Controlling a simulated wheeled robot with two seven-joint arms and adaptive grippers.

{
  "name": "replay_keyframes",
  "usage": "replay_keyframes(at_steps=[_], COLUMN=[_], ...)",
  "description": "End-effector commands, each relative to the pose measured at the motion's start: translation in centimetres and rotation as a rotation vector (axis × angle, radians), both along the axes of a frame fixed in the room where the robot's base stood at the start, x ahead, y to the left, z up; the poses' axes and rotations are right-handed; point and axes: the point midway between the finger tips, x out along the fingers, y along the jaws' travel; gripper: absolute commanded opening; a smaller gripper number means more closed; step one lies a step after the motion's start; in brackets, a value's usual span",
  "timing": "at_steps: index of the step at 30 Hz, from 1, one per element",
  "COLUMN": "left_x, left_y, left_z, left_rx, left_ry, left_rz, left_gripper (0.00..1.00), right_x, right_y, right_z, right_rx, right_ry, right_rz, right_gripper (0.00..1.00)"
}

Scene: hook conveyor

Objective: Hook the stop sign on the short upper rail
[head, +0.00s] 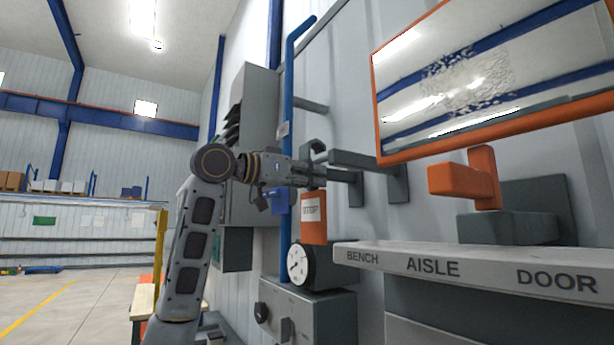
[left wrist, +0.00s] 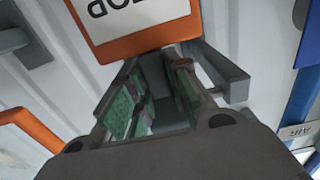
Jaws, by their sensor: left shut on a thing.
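The stop sign (head: 314,228) is an orange plate with a white STOP label. It hangs roughly upright below my left gripper (head: 308,175), which is shut on its upper part. A grey hook (head: 318,150) shows above the fingers. Right of the hook is a short grey rail (head: 352,159), the higher of two bars here; a lower bar (head: 338,175) is partly behind the gripper. I cannot tell whether the hook touches either. In the left wrist view the sign (left wrist: 138,28) is upside down beyond the fingers (left wrist: 155,95), and a grey bar (left wrist: 222,78) is to its right. My right gripper is not in view.
A blue pipe (head: 287,130) and a round gauge (head: 299,264) stand close by the sign. A shelf (head: 470,268) lettered BENCH, AISLE, DOOR lies at the lower right. An orange-framed mirror (head: 480,80) and orange block (head: 465,180) are at right.

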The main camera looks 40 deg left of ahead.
Motion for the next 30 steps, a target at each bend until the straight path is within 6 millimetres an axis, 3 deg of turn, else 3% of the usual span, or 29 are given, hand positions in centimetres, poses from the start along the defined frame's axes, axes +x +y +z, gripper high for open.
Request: replay_keyframes(at_steps=[19,30], left_x=[0.9,1.0], left_y=[-0.4,-0.4], left_z=[-2.7,-3.2], left_rx=[0.001,0.0], left_ry=[-0.001,-0.001], left_rz=[0.0,0.0], left_gripper=[0.0,0.0], right_x=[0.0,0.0], right_y=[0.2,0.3], right_z=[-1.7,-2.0], right_rx=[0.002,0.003], right_ry=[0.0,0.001], right_rz=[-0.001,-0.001], right_gripper=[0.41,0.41])
